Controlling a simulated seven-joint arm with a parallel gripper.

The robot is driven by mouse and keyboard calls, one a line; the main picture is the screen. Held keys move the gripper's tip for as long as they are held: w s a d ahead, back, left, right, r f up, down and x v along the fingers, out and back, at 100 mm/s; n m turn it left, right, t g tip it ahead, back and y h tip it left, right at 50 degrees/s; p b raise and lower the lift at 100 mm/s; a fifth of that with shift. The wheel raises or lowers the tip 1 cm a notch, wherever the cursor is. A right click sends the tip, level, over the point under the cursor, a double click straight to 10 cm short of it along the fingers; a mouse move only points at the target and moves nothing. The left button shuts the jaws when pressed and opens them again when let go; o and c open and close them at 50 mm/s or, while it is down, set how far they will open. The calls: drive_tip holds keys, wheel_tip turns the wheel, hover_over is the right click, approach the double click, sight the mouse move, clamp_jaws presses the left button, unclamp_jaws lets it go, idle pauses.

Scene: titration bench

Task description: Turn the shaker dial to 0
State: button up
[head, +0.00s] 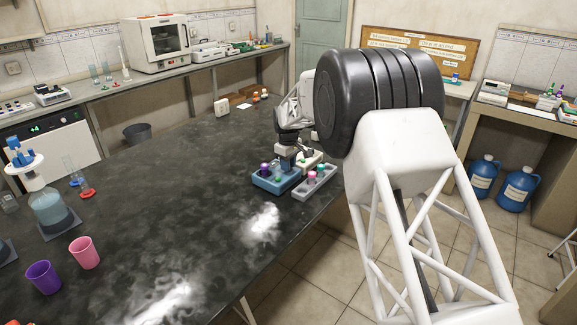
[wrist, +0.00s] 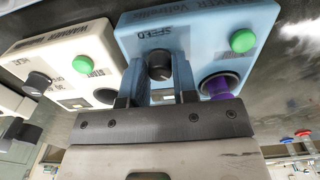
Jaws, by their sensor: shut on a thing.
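The blue shaker (head: 270,181) sits near the right edge of the dark bench in the head view. It fills the upper middle of the wrist view (wrist: 195,25). Its black dial (wrist: 159,64) stands below a label that seems to read SPEED. My gripper (wrist: 161,86) is shut on the dial, with one blue-grey finger on each side. In the head view my gripper (head: 287,158) comes down onto the shaker from above and hides the dial. I cannot tell which mark the dial points at.
The shaker carries a green button (wrist: 243,40) and a purple vessel (wrist: 217,85) close to my right finger. A white warmer (wrist: 70,45) with its own dial (wrist: 38,82) stands beside it. A grey rack (head: 316,184) with colored tubes is close by. The bench's middle is clear.

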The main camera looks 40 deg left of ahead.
drive_tip(key=shift+n, duration=0.3)
drive_tip(key=n, duration=0.5)
idle(0.4)
drive_tip(key=o, duration=1.3)
drive_tip(key=shift+r, duration=0.15)
drive_tip(key=shift+r, duration=3.35)
